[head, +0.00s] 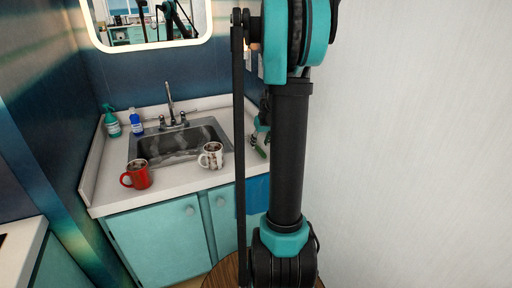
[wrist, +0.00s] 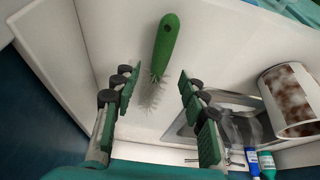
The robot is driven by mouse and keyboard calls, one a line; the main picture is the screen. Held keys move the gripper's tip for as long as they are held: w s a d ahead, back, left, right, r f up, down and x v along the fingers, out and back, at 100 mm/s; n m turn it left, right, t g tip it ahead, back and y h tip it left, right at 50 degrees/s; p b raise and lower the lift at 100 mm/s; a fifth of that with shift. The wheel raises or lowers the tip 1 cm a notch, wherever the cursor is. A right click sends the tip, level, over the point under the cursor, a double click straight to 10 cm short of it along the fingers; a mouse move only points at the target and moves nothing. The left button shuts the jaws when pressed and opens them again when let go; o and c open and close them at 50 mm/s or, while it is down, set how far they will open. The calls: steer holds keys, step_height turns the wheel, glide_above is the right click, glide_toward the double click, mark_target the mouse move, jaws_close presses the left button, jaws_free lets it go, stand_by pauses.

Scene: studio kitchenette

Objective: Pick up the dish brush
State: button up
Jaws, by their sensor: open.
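The dish brush (wrist: 164,50) has a green handle with a hole at its end and pale bristles. In the wrist view it lies on the white counter, its handle pointing to the top of the picture and its bristles toward the bottom. My gripper (wrist: 158,90) is open, with one green-padded finger on each side of the brush's line and the bristle end showing between them. The fingers look apart from the brush. In the head view the brush (head: 259,150) shows on the counter right of the sink, partly hidden by my arm, as is my gripper (head: 258,132).
The sink (head: 178,143) with its faucet (head: 171,105) lies left of the brush. A brown-and-white mug (head: 211,156) and a red mug (head: 137,175) stand at the counter's front. A green spray bottle (head: 111,122) and a blue bottle (head: 136,122) stand at the back left.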

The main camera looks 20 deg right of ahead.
mark_target(259, 148)
steer(key=shift+x, duration=2.05)
steer(key=shift+d, duration=0.1)
jaws_close()
